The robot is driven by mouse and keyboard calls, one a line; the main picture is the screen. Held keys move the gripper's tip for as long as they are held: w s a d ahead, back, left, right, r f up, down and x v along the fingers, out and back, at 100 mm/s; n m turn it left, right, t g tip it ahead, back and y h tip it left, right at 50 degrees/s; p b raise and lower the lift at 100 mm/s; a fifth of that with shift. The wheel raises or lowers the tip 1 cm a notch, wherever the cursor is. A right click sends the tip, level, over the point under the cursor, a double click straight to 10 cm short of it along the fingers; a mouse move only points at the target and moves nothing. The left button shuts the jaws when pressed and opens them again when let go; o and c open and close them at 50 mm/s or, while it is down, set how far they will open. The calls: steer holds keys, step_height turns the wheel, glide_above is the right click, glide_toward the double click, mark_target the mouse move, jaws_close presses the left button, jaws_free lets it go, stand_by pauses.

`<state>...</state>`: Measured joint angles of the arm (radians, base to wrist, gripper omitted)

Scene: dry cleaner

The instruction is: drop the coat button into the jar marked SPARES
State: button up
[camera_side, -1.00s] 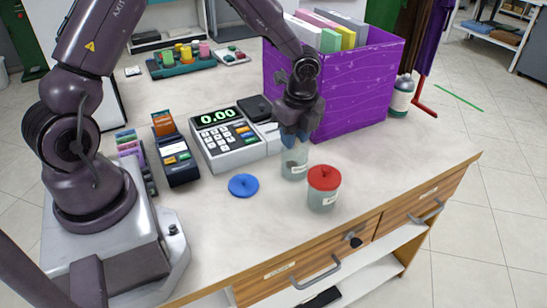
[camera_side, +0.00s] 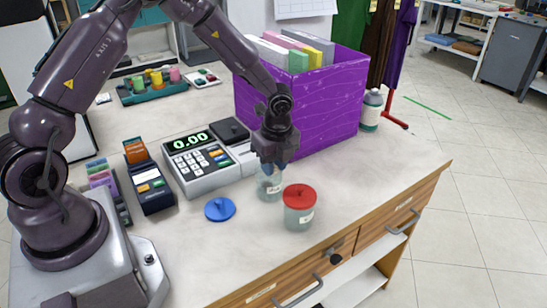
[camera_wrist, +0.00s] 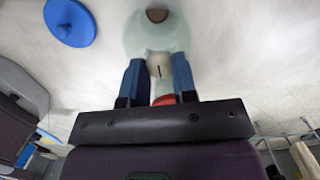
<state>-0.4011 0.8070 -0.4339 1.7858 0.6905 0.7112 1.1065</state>
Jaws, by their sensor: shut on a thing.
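My gripper (camera_side: 271,166) points down at the mouth of an open, pale glass jar (camera_side: 269,188). Its blue fingers (camera_wrist: 158,75) are close together. In the wrist view a small pale piece with a dark mark (camera_wrist: 160,68) fills the gap between them. It looks like the coat button, though the jar's label could lie behind it. A brown half-round thing (camera_wrist: 157,15) shows in the open jar (camera_wrist: 133,38). A second jar with a red lid (camera_side: 298,193) stands just to the right and nearer. Both jars have white labels, too small to read.
A blue lid (camera_side: 220,209) lies left of the jars. A till (camera_side: 193,170) and card reader (camera_side: 150,187) stand further left. A purple box of folders (camera_side: 315,110) stands close behind my gripper. The counter's drawer edge is near in front.

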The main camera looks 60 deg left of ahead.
steer(key=o, duration=1)
steer(key=r, duration=0.4)
steer(key=d+r, duration=0.1)
steer(key=r, duration=0.8)
steer(key=shift+d, duration=0.25)
